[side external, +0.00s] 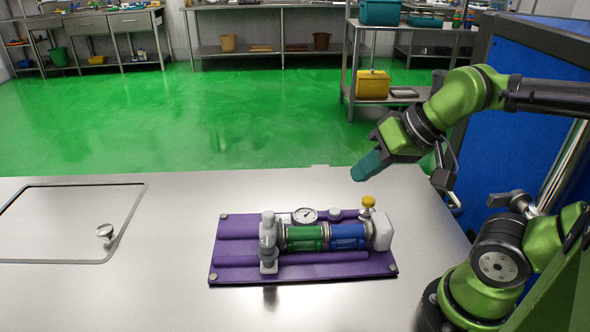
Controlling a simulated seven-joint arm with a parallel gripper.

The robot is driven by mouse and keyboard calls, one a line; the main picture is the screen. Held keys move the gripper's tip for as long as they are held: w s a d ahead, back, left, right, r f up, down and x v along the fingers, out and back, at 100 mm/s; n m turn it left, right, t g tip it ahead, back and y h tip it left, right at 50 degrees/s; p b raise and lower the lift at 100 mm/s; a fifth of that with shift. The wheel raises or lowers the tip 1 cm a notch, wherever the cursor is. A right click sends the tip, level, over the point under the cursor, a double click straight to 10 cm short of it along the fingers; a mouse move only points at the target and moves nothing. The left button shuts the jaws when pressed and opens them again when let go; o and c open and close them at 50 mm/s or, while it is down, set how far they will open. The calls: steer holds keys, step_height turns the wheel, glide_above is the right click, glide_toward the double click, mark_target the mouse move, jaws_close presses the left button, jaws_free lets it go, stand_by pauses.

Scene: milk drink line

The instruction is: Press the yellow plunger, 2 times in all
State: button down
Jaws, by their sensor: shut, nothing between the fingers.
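The yellow plunger (368,201) is a small knob standing upright at the right back of a pump-like assembly. The assembly has a green section (304,238) and a blue section (348,236) between grey end blocks, and it lies on a purple base plate (235,268). A round dial gauge (304,215) sits at its back, left of the plunger. My gripper (360,174) has teal fingers, is shut and empty, and hangs above the plunger with a visible gap. It points down and to the left.
The steel table is bare around the purple plate. A framed panel with a small metal knob (105,232) is at the table's left. A blue cabinet (520,110) stands behind my arm at the right. A shelf rack with a yellow bin (372,84) is beyond the table.

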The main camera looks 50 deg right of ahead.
steer(key=m+g+y, duration=0.1)
steer(key=m+y, duration=0.4)
steer(key=m, duration=2.6)
glide_above(368, 202)
steer(key=d, duration=0.2)
step_height(368, 202, down, 7)
steer(key=shift+f, duration=0.15)
steer(key=shift+f, duration=4.3)
steer(key=shift+f, duration=0.1)
